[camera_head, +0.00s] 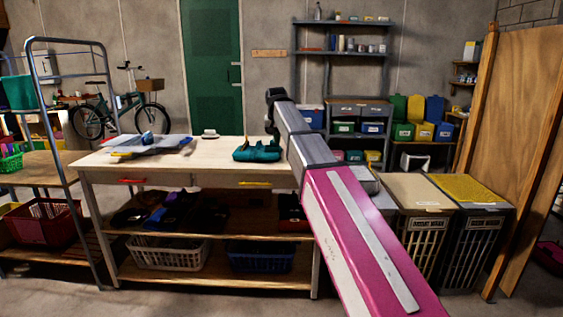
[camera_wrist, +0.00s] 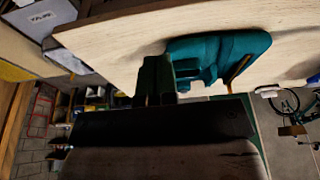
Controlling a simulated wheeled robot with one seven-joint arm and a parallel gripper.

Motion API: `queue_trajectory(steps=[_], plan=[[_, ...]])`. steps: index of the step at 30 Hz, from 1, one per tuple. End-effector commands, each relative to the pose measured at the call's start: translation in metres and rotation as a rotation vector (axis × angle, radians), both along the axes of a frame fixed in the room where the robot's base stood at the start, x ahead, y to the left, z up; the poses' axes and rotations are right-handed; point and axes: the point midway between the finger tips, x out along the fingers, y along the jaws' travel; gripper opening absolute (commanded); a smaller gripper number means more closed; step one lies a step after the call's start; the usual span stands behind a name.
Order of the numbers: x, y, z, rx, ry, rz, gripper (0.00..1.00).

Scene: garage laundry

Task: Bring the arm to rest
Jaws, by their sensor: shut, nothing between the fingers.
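My arm, with its magenta link (camera_head: 365,245), reaches up from the lower right in the head view. My gripper (camera_head: 272,130) hangs from its far end over the right part of the workbench, just above or behind a folded teal cloth item (camera_head: 257,151). In the wrist view my gripper (camera_wrist: 155,80) shows dark fingers, shut and empty. The teal item (camera_wrist: 220,55) lies on the pale bench top (camera_wrist: 120,40) beside the fingers; whether they touch it I cannot tell.
The workbench (camera_head: 215,170) also bears folded grey and blue cloths (camera_head: 150,145) at left and a small white item (camera_head: 210,134). Lidded bins (camera_head: 420,195) and a leaning wooden panel (camera_head: 525,140) stand at right. A metal rack (camera_head: 95,235) stands at left.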

Motion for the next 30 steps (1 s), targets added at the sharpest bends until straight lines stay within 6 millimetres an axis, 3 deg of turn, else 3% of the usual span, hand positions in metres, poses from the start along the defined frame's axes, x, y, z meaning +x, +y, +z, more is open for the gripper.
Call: queue_trajectory(steps=[8,14,21,30], plan=[[-0.019,-0.029,-0.068,-0.008,0.032,0.005,0.00],[-0.049,-0.064,-0.146,-0.013,0.070,0.010,0.00],[-0.102,-0.109,-0.243,-0.015,0.124,0.017,0.00],[-0.185,-0.160,-0.344,-0.010,0.189,0.024,0.00]])
